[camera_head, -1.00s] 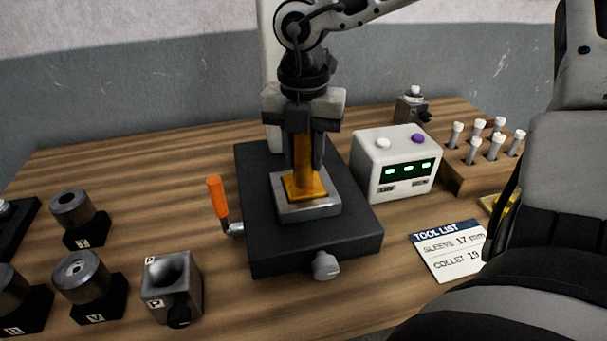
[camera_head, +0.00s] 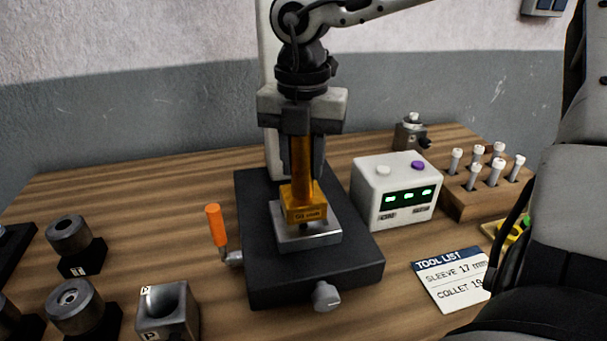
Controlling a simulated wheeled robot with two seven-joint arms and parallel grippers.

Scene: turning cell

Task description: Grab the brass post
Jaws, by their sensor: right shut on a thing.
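The brass post (camera_head: 303,204) is a golden upright column on a wider square base, with small lettering on the base's front face. My right gripper (camera_head: 302,160) comes down from above and is shut on the post's column, hiding much of its upper part. The post is upright over the grey metal block (camera_head: 310,238) on the black fixture (camera_head: 330,270). Its base shows above the block; whether its underside still touches is hard to tell. My left gripper is not in view.
An orange-handled lever (camera_head: 216,226) and a front knob (camera_head: 326,296) stick out from the fixture. A white box with green lights (camera_head: 396,191) stands close on the right, beside a tool list card (camera_head: 452,280).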

